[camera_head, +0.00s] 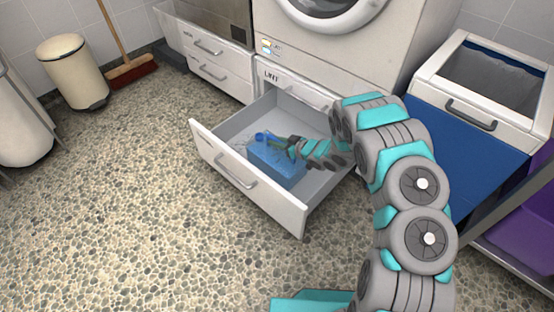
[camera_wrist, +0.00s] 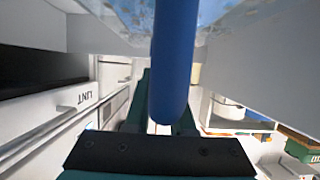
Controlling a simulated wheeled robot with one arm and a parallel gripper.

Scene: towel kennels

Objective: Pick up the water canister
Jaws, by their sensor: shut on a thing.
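The blue water canister (camera_head: 275,166) is inside the open drawer (camera_head: 229,173) below the front-loading machine. My gripper (camera_head: 290,147) reaches down into the drawer from the right, at the top of the canister. It is shut on the canister. In the wrist view, a blue bar (camera_wrist: 173,65), apparently part of the canister, runs down between the fingers and hides part of them. Whether the canister rests on the drawer floor or is raised, I cannot tell.
The machine (camera_head: 330,60) stands behind the drawer. A blue-fronted bin (camera_head: 465,135) stands to the right, with a purple thing on a shelf beside it. A cream pedal bin (camera_head: 73,75) and a broom (camera_head: 131,72) are at back left. The pebbled floor in front is clear.

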